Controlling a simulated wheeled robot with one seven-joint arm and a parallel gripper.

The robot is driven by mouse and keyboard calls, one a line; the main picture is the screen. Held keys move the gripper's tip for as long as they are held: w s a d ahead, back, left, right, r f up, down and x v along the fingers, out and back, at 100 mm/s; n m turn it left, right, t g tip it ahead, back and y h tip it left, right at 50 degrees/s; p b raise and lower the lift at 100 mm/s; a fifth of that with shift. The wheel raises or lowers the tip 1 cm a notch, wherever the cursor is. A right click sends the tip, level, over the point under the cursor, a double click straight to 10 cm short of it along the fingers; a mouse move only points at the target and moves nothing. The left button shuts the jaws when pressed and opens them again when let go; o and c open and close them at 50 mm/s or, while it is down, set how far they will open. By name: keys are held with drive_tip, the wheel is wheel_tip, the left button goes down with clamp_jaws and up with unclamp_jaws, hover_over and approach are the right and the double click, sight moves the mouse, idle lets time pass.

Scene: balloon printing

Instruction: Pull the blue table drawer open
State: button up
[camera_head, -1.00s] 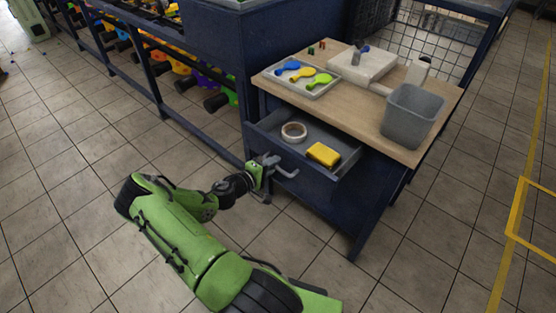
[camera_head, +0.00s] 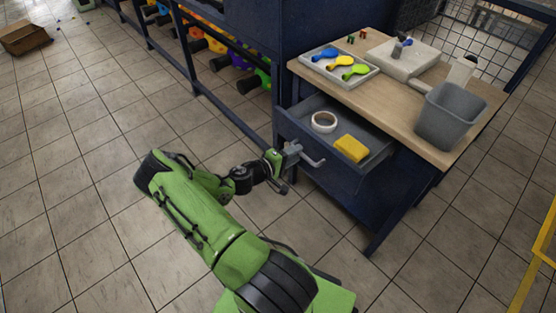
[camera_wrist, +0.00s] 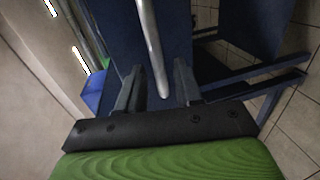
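The blue drawer (camera_head: 338,150) under the wooden tabletop stands open in the head view. A roll of tape (camera_head: 323,122) and a yellow block (camera_head: 351,149) lie inside it. Its grey bar handle (camera_head: 313,161) sticks out from the front. My gripper (camera_head: 288,154) is at the left end of the handle. In the wrist view my gripper (camera_wrist: 159,78) has its two dark fingers apart, with the handle (camera_wrist: 150,40) between them and visible gaps on both sides. Contact with the handle does not show.
A blue rack (camera_head: 238,118) stands to the left. A cardboard box (camera_head: 24,38) lies far left. The tiled floor in front is clear.

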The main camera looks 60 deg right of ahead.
drive_tip(key=p+v, duration=0.1)
drive_tip(key=v, duration=1.2)
drive_tip(key=shift+p, duration=0.3)
drive_tip(key=shift+w, duration=0.1)
drive_tip(key=w+a+r+m+t+y+p, duration=0.1)
drive_tip(key=w+a+r+t+y+p, duration=0.15)
drive_tip(key=a+r+y, duration=0.45)
drive_tip(key=w+a+r+t+y+p, duration=0.2)
drive_tip(key=a+r+t+y, duration=0.15)
drive_tip(key=a+r, duration=0.8)
drive_tip(key=s+a+r+n+t+y+p, duration=0.2)
drive_tip(key=s+a+r+n+t+y, duration=0.2)
drive_tip(key=s+a+r, duration=0.5)
drive_tip(key=a+r+n+t, duration=0.1)
drive_tip(key=a+r, duration=0.2)
drive_tip(key=r, duration=0.2)
drive_tip(key=shift+a+r+n+t, duration=0.3)
drive_tip(key=shift+n, duration=0.1)
